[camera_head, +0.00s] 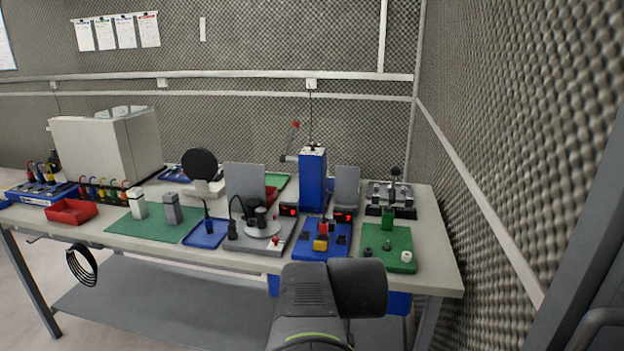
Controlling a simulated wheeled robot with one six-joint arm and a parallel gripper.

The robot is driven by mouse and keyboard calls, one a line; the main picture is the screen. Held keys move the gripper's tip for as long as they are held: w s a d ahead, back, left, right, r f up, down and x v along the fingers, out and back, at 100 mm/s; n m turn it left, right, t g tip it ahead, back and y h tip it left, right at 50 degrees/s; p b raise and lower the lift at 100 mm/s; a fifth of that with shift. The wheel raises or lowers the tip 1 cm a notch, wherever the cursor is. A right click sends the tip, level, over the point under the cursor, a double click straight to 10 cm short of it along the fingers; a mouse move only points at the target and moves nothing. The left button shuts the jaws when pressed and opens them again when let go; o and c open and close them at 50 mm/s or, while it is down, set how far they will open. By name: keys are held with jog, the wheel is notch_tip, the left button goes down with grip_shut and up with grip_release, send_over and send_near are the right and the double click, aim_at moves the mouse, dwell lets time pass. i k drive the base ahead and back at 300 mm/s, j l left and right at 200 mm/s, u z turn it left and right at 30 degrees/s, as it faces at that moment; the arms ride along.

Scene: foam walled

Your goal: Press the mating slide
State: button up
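I cannot tell for certain which part is the mating slide. A blue base plate (312,251) near the bench's front edge carries a yellow block (320,244), a red part (324,227) and small dark blocks. To its right, a green base plate (403,241) carries a green upright block (387,217), a white round knob (406,256) and dark knobs. A grey base plate (262,247) with a round disc and dark posts is on the left. My dark arm rises at the bottom centre, in front of the bench; its fingers do not show.
A tall blue column (312,180) stands behind the blue plate, with small red-lit displays beside it. Grey upright panels (246,182) stand behind the fixtures. A foam wall (530,130) closes the right side. A red tray (71,211) sits at the left.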

aim_at(321, 244)
jog(key=i+l+u, duration=0.15)
jog(key=u, duration=0.25)
jog(key=i+l+u, duration=0.15)
jog(key=u, duration=0.25)
jog(key=i+l+u, duration=0.1)
jog(key=l+u, duration=0.15)
jog(key=u, duration=0.2)
